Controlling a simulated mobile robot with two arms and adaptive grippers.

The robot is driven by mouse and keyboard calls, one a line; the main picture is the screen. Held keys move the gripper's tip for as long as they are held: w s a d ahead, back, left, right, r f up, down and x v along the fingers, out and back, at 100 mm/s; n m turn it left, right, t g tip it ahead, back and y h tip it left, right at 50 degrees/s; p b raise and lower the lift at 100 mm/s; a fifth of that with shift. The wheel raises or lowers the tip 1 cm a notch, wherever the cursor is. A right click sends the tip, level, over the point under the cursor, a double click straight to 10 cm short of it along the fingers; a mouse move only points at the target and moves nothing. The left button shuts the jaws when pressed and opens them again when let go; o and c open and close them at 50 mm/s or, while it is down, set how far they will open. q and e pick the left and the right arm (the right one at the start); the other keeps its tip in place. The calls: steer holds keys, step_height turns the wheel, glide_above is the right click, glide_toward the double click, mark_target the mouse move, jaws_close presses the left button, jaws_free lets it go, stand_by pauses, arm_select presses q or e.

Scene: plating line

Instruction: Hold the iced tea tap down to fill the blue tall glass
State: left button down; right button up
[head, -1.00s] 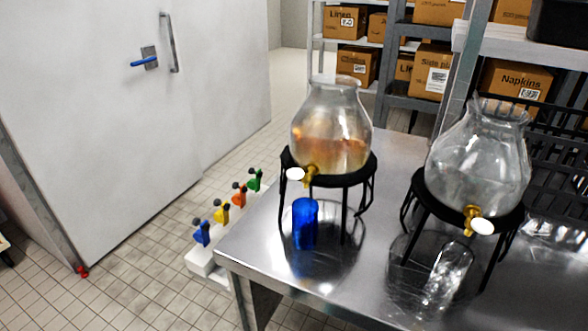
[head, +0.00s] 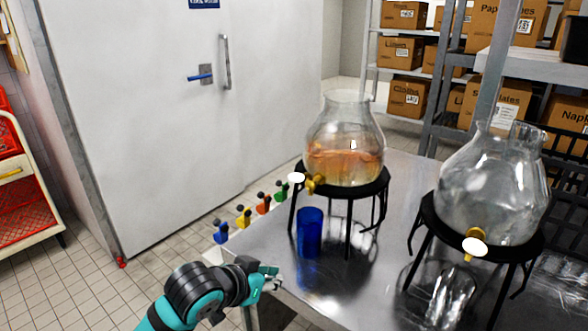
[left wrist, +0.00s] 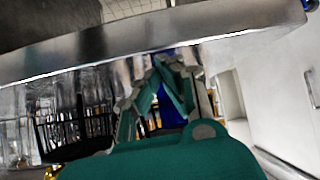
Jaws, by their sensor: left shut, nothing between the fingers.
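The iced tea dispenser (head: 343,160) is a glass jar with amber liquid, on a black stand (head: 345,190) on the steel table. Its brass tap (head: 312,184) has a white handle (head: 296,177) at the front left. The blue tall glass (head: 309,233) stands upright on the table below the tap; its fill level cannot be seen. My left gripper (head: 273,277) is shut and empty at the table's near left edge, in front and to the left of the glass. In the left wrist view the closed fingers (left wrist: 165,72) partly hide a blue patch behind them. My right gripper is out of view.
A second dispenser (head: 490,190) with clear contents stands at the right, with a clear glass (head: 445,295) below its tap (head: 473,245). Several coloured taps or clips (head: 243,216) stand beyond the table's left edge. A white door (head: 150,110) is behind.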

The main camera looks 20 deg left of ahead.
arm_select(q)
step_height(320, 180, up, 29)
steer(key=s+m+t+h, duration=0.1)
steer(key=t+h, duration=0.1)
steer(key=t, duration=0.2)
steer(key=shift+s+a, duration=0.3)
steer(key=shift+a, duration=0.1)
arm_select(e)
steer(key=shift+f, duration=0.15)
